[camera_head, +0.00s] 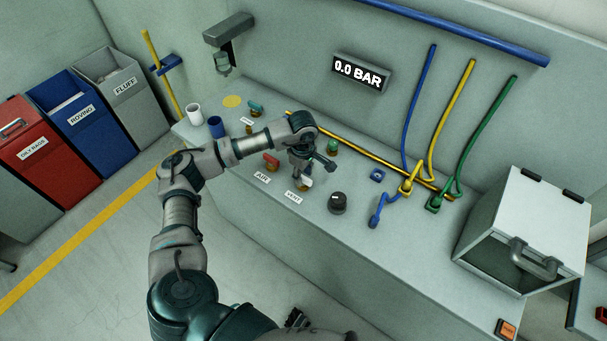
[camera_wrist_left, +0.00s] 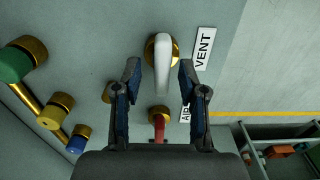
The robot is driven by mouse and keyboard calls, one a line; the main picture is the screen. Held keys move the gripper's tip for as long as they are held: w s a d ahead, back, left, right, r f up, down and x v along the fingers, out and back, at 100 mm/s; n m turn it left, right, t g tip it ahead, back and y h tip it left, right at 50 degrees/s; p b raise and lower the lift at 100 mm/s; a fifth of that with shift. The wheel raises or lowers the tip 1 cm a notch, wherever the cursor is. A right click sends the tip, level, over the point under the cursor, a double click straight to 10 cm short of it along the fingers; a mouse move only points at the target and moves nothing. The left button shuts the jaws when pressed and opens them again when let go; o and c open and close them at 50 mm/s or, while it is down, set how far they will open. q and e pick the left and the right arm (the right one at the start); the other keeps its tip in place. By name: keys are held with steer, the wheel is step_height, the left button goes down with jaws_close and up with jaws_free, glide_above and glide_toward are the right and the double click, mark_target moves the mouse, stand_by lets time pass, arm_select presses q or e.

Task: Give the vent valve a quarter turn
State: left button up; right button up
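The vent valve has a white lever handle on a round brass base. In the left wrist view the vent valve (camera_wrist_left: 163,62) stands beside the VENT label (camera_wrist_left: 204,48), its handle pointing down the picture. My left gripper (camera_wrist_left: 160,72) is open, with one finger on each side of the white handle and a gap on both sides. In the head view my left gripper (camera_head: 304,174) reaches down over the vent valve (camera_head: 306,183), partly hiding it. A small dark part at the bottom edge of the head view may be my right gripper; its state is unclear.
The red-handled AIR valve (camera_head: 271,160) is close by on the left. A black knob (camera_head: 337,203) stands to the right, and a green knob (camera_head: 333,146) behind. Hoses, a brass pipe and a grey box (camera_head: 525,230) are farther right. The display (camera_head: 361,73) reads 0.0 BAR.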

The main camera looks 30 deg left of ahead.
mark_target(303, 175)
arm_select(q)
steer(key=shift+r, duration=0.15)
step_height(303, 175, up, 12)
steer(key=shift+f, duration=0.25)
steer(key=shift+a, duration=0.1)
stand_by(0.6)
